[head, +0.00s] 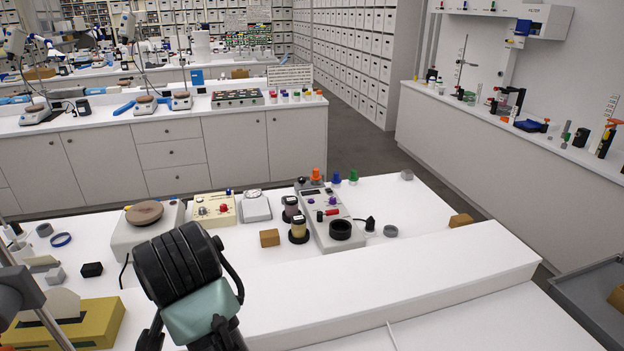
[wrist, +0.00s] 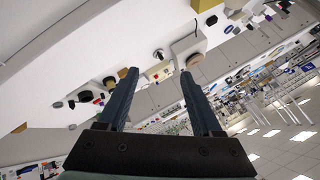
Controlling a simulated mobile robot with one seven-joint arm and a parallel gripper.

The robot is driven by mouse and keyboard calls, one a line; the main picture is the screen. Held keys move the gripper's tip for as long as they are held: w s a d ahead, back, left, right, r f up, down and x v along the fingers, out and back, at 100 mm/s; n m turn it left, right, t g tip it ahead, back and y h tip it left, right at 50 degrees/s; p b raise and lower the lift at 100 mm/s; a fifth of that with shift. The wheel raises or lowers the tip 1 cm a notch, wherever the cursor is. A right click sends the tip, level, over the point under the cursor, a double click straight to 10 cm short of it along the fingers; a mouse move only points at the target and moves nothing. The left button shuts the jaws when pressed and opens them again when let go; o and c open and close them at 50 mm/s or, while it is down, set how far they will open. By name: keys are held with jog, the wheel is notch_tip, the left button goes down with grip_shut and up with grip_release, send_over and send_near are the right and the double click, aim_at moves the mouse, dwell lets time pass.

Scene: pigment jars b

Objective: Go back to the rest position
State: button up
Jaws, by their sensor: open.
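My gripper shows in the wrist view (wrist: 157,73) with its two dark blue fingers spread apart and nothing between them. In the head view my black and pale green wrist is raised over the front left of the white table (head: 280,275); the fingertips cannot be made out there. A jar with yellowish contents (head: 298,231) stands upright on a dark round base, right of my wrist and apart from it. A second, darker jar (head: 290,209) stands just behind it, also on a dark base.
A grey instrument (head: 322,215) with a black ring, a brown-topped device (head: 145,214), a cream control box (head: 213,209) and a small scale (head: 255,206) stand along the table. A yellow box (head: 85,322) is at lower left. The raised white ledge (head: 420,275) is mostly bare.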

jog(key=d+r+n+t+y+b, duration=0.1)
jog(key=d+r+t+b, duration=0.15)
jog(key=r+t, duration=0.45)
jog(key=d+r+n+t+y+b, duration=0.1)
jog(key=d+r+n+t, duration=0.2)
jog(key=r, duration=0.9)
jog(key=s+d+r+m+t+h+b, duration=0.1)
jog(key=s+d+r+t+h+b, duration=0.1)
jog(key=s+d+r+t+h, duration=0.4)
jog(key=s+d+r+t, duration=0.4)
jog(key=s+d+r, duration=0.3)
jog(key=d, duration=0.2)
jog(key=shift+s+r+m+h, duration=0.2)
jog(key=shift+r+m+h, duration=0.1)
jog(key=shift+h, duration=0.1)
jog(key=shift+d, duration=0.1)
jog(key=shift+c, duration=0.2)
jog(key=shift+c, duration=1.2)
jog(key=shift+f, duration=0.1)
